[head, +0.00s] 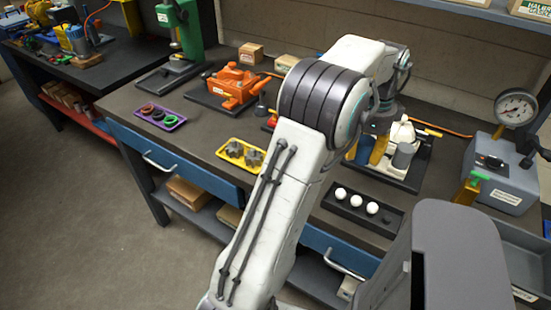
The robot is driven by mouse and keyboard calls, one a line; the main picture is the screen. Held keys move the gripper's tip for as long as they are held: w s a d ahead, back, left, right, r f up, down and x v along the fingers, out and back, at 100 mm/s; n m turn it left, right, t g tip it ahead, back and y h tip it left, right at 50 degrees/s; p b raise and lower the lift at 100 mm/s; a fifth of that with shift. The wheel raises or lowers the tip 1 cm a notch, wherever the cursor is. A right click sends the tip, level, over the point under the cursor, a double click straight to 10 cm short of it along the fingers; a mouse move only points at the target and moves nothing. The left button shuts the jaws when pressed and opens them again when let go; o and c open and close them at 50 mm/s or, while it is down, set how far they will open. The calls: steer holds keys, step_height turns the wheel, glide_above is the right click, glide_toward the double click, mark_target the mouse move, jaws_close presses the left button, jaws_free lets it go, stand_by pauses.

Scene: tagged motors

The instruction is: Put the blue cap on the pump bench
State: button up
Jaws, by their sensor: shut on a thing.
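My gripper (380,126) hangs beyond my bent arm, over a dark board (412,182) on the middle workbench (290,125). My arm hides part of it. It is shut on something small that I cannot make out. Below and around it stand a blue piece (365,149), an orange-yellow piece (379,150), a white bottle-like part (402,130) and a grey cylinder (403,155). I cannot tell whether the blue piece is the blue cap or whether it touches my gripper. No bench is clearly marked as the pump bench.
A grey box (503,180) with a round gauge (516,108) stands at right. A tray of white balls (357,201), a yellow tray (225,155), a purple tray (175,125) and an orange machine (234,85) occupy the workbench. Floor at left (60,200) is clear.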

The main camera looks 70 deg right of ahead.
steer(key=w+f, duration=0.2)
steer(key=w, duration=0.1)
steer(key=w+d+f, duration=0.1)
steer(key=w+f, duration=0.1)
steer(key=w, duration=0.2)
steer(key=w+d+f, duration=0.1)
steer(key=w+f, duration=0.1)
steer(key=w, duration=0.2)
steer(key=shift+w+f, duration=0.15)
steer(key=shift+f, duration=2.25)
steer(key=shift+f, duration=0.2)
steer(key=o, duration=1.1)
steer(key=shift+c, duration=0.2)
steer(key=shift+r, duration=0.15)
step_height(320, 180, up, 12)
steer(key=p, duration=0.1)
